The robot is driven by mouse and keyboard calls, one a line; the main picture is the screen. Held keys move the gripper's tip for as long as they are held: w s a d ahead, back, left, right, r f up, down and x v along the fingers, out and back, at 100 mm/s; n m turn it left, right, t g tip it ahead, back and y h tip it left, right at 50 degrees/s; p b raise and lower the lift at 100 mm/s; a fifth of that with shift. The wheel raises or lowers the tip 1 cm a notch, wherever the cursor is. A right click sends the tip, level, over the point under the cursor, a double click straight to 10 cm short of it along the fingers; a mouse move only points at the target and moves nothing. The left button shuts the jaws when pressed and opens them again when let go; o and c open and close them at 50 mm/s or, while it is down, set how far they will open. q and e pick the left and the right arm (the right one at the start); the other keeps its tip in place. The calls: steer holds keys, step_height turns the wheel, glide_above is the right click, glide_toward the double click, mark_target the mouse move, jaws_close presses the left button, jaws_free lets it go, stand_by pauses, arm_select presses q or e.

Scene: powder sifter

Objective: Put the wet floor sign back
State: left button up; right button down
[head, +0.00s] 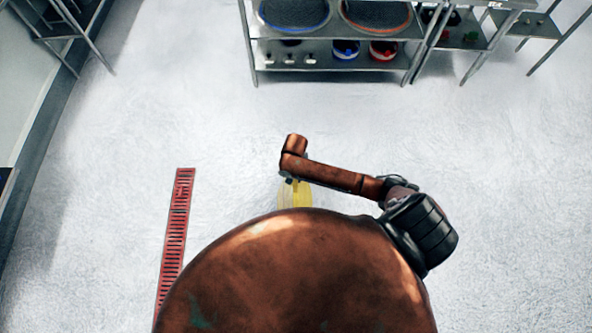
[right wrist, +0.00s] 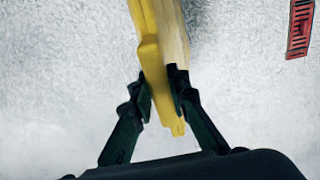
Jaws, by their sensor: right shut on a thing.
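The yellow wet floor sign (right wrist: 158,45) is between the dark fingers of my right gripper (right wrist: 160,85) in the right wrist view. The fingers are shut on it, one on each side, near its lower end in that picture. In the head view part of the yellow sign (head: 296,195) shows below the end of my right arm; the rest is hidden behind my body. My right gripper itself is mostly hidden there. I cannot tell whether the sign touches the floor. My left gripper is not in view.
A long red floor grate (head: 176,235) lies left of the sign. A metal shelf unit (head: 330,60) with large round sieves, pots and small items stands at the back. Other metal tables stand at the upper left and upper right. The pale floor between is clear.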

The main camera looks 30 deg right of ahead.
steer(key=w+d+f+b, duration=0.1)
steer(key=w+f, duration=0.1)
steer(key=w+d+f+b, duration=0.1)
steer(key=w+d+f, duration=0.1)
steer(key=w+d+f+b, duration=0.1)
steer(key=w+f, duration=0.1)
steer(key=shift+w+d+f, duration=0.25)
steer(key=shift+w+d, duration=0.1)
steer(key=shift+d, duration=0.05)
steer(key=shift+w+d+f+b, duration=0.2)
steer(key=shift+w+f+b, duration=0.1)
steer(key=shift+f, duration=0.15)
steer(key=shift+w+d+f+b, duration=0.2)
steer(key=shift+w+f, duration=0.1)
steer(key=shift+f, duration=0.1)
steer(key=shift+f+b, duration=0.35)
steer(key=shift+f, duration=1)
steer(key=shift+a+f, duration=0.1)
steer(key=c, duration=1.8)
jaws_free()
steer(key=shift+s, duration=0.1)
steer(key=shift+c, duration=0.2)
step_height(320, 180, up, 12)
steer(key=p, duration=0.3)
steer(key=shift+p, duration=0.3)
steer(key=shift+s, duration=0.1)
